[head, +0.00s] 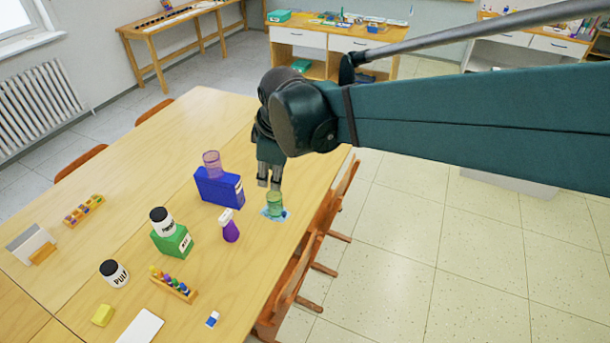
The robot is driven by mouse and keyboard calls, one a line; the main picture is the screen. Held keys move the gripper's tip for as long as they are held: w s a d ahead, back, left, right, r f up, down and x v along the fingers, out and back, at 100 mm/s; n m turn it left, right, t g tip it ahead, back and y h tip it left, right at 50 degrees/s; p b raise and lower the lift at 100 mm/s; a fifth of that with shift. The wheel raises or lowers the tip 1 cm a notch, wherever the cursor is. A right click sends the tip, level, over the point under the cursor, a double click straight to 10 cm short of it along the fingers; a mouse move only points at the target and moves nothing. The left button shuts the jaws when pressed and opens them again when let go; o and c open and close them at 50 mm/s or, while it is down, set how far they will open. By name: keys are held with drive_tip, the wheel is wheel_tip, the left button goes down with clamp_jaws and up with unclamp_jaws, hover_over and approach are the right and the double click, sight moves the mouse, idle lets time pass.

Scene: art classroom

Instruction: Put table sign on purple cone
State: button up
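A white card in a wooden base, which looks like the table sign (31,243), stands at the left of the table. A purple, bottle-like thing with a white top (230,231) stands near the table's middle; it may be the purple cone, but I cannot tell for sure. A see-through purple cup (212,164) stands on a blue box. My gripper (269,187) points down near the table's right edge, right of the purple thing and far from the sign. Its two fingers show a gap with nothing seen between them. A green see-through cup (275,200) is just below the fingertips.
The blue box (219,188), a green box (171,241) with a white jar (162,222) on it, another jar (114,273) and a wooden rack (173,285) crowd the wooden table (190,120). The table's far part is clear. Chairs (318,240) line its right edge.

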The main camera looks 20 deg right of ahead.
drive_tip(key=s+d+m+t, duration=0.1)
drive_tip(key=s+d+m, duration=0.3)
drive_tip(key=s+m, duration=0.2)
drive_tip(key=s+d+m+t, duration=0.2)
drive_tip(key=s+d+m, duration=0.2)
drive_tip(key=s, duration=0.5)
drive_tip(key=shift+s+r+m+h, duration=0.3)
drive_tip(key=shift+s+r+m, duration=0.05)
drive_tip(key=shift+m, duration=0.75)
